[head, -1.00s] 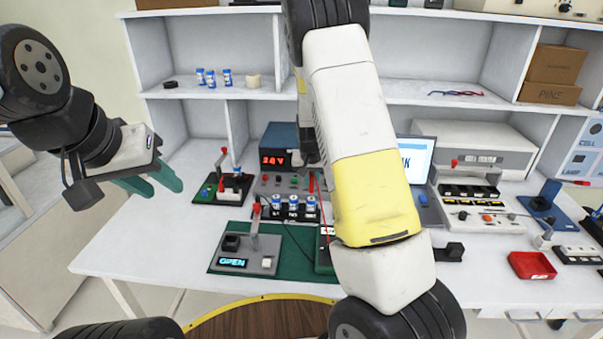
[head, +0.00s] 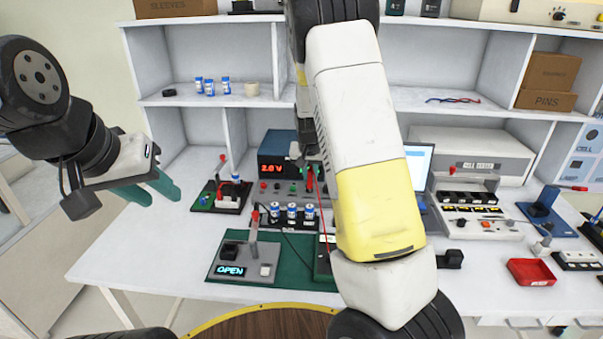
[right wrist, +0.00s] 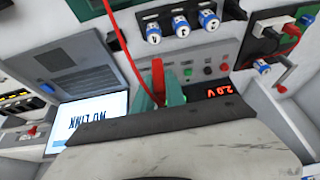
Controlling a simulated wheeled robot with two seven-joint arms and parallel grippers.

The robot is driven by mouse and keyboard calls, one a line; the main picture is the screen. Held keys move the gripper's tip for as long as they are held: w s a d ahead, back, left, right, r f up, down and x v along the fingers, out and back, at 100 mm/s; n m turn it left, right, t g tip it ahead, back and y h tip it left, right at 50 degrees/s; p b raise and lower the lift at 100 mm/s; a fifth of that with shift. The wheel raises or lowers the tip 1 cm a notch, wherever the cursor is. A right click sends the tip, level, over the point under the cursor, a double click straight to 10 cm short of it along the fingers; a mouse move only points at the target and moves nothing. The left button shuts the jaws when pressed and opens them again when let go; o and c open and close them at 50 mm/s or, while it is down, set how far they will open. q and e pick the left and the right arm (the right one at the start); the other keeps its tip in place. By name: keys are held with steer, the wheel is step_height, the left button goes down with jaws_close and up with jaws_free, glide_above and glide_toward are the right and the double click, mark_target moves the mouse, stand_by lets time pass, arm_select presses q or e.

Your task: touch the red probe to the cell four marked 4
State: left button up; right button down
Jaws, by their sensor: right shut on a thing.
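The red probe (right wrist: 158,78) is clamped between the teal fingers of my right gripper (right wrist: 160,96), with a red wire running from it. In the head view the probe (head: 310,180) is upright behind the cell holder (head: 290,222), partly hidden by my right arm. Three blue-and-white cells (head: 291,210) stand in that holder; they also show in the right wrist view (right wrist: 181,25). Their number marks are too small to read surely, so I cannot tell which is cell four. The probe tip's contact is not visible. My left gripper (head: 160,194) is open and empty at the left.
A meter box (head: 277,168) behind the holder reads 2.0 V. A grey unit (head: 243,262) showing OPEN sits on a green mat in front. A small red-and-black tester board (head: 222,196) stands left. A laptop (head: 419,165) and red tray (head: 531,272) are right.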

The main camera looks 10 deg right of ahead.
stand_by(0.8)
steer(key=s+a+f+n, duration=0.1)
steer(key=s+f, duration=0.2)
steer(key=s, duration=0.4)
steer(key=s+a+f+n+y, duration=0.1)
steer(key=s+a+f+n, duration=0.1)
steer(key=s, duration=0.5)
steer(key=shift+a+f, duration=0.25)
steer(key=shift+f, duration=0.45)
